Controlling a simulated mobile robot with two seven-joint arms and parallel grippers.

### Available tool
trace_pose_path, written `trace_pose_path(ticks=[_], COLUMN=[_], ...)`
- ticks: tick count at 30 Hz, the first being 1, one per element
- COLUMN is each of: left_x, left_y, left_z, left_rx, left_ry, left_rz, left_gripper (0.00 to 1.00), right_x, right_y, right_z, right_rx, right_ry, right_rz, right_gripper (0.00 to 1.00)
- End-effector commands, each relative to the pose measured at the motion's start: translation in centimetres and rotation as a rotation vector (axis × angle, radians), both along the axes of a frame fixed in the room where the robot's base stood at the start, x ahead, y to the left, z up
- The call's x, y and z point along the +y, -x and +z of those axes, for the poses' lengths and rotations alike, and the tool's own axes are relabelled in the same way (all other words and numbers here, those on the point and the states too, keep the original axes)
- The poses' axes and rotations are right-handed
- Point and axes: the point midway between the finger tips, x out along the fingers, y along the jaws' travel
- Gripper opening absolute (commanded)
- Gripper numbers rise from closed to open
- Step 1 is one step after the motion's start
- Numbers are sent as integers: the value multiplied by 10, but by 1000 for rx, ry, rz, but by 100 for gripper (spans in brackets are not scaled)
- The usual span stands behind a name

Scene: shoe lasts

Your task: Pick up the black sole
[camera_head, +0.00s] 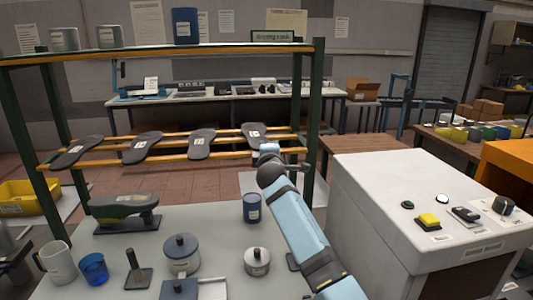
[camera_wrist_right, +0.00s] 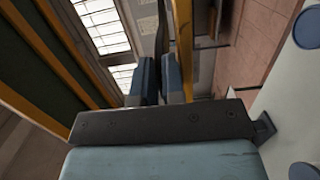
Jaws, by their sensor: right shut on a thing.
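Several black soles lie in a row on the yellow rails of the rack, among them a far-left sole (camera_head: 77,151), a second sole (camera_head: 141,147) and a third sole (camera_head: 203,143). The rightmost black sole (camera_head: 252,130) has a white label and is at my right gripper (camera_head: 268,148). In the right wrist view, my right gripper (camera_wrist_right: 160,82) is shut on this black sole (camera_wrist_right: 163,32), whose dark thin edge shows between the two fingers. Its gripped end is hidden by the fingers. My left gripper is not in view.
The rack's upper shelf (camera_head: 150,54) and green right post (camera_head: 314,120) frame the rails (camera_head: 100,163). Below is a pale table (camera_head: 215,230) with a blue can (camera_head: 252,208), lidded pots (camera_head: 181,252) and a shoe-shaped tool (camera_head: 125,210). A white control cabinet (camera_head: 400,185) stands right of my arm.

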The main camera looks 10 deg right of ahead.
Motion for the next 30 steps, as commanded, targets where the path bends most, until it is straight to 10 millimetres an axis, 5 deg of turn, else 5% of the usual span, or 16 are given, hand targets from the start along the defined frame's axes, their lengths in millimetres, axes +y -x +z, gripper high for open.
trace_pose_path(ticks=[18, 30], left_x=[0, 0], left_y=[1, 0], left_z=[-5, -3], left_rx=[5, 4], left_ry=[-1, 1], left_rz=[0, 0], left_gripper=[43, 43], right_x=[0, 0], right_y=[0, 0], right_z=[156, 185], right_rx=[-5, -1], right_ry=[2, 1], right_rz=[1, 0], right_gripper=[0, 0])
